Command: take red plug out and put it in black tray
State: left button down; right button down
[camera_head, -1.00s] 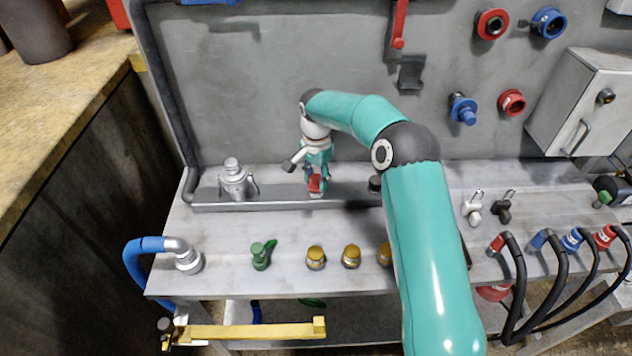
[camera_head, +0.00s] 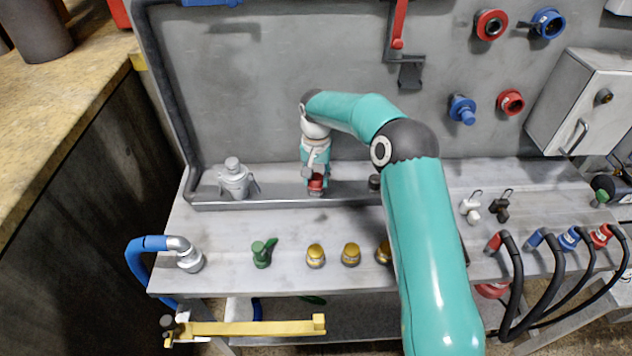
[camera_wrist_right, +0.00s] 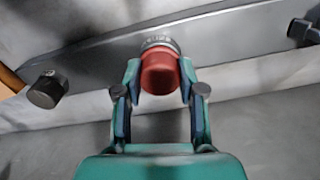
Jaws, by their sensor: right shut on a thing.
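The red plug (camera_head: 316,183) is at the grey rail along the back of the workbench, left of the picture's middle. My right gripper (camera_head: 314,178) reaches down to it from above and is shut on it. In the right wrist view the red plug (camera_wrist_right: 160,72) sits between the two teal fingers of my right gripper (camera_wrist_right: 160,80), with a silver ring around its far end. I cannot tell whether it is still seated in its fitting. My left gripper is not in view. I cannot make out a black tray.
A silver fitting (camera_head: 235,180) stands left on the rail. A green valve (camera_head: 263,253) and several brass caps (camera_head: 316,256) stand along the bench (camera_head: 225,230). Black hoses with red and blue ends (camera_head: 515,275) are at the right. A yellow bar (camera_head: 250,328) lies below the front edge.

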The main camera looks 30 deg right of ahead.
jog(key=n, duration=0.3)
jog(key=shift+p, duration=0.35)
jog(key=shift+n, duration=1.1)
jog(key=c, duration=0.6)
grip_release()
jog(key=shift+c, duration=0.5)
